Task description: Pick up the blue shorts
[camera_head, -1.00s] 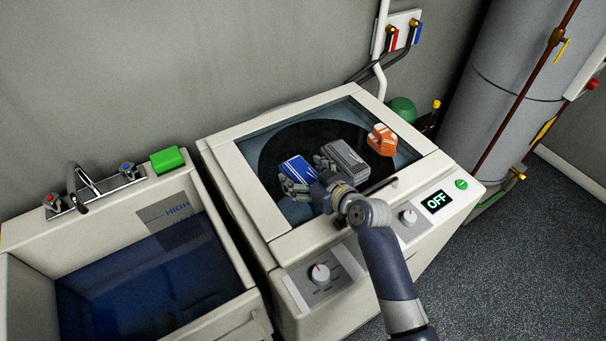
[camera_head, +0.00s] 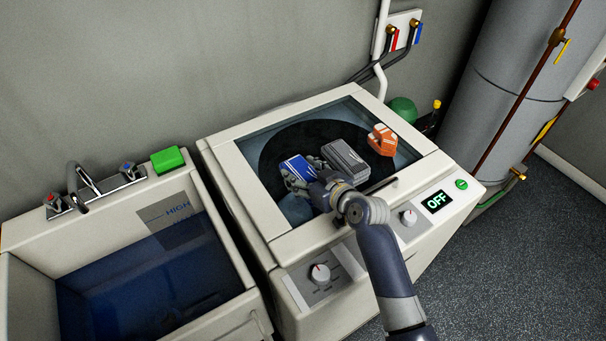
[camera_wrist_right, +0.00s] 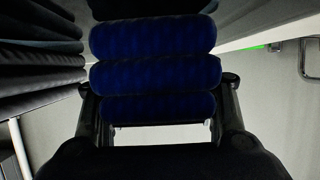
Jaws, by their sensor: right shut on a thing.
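In the right wrist view the shorts (camera_wrist_right: 155,75) show as stacked blue folds between the two fingers. My right gripper (camera_head: 297,182) is shut on the shorts at their near side, with its arm coming in from the lower right. It hides part of the bundle. My left gripper is not in view.
A grey folded garment (camera_head: 345,158) lies just right of the shorts, and an orange one (camera_head: 381,139) lies farther right. The machine's raised rim surrounds them. A sink (camera_head: 150,270) with a tap and a green block (camera_head: 167,160) stands at the left.

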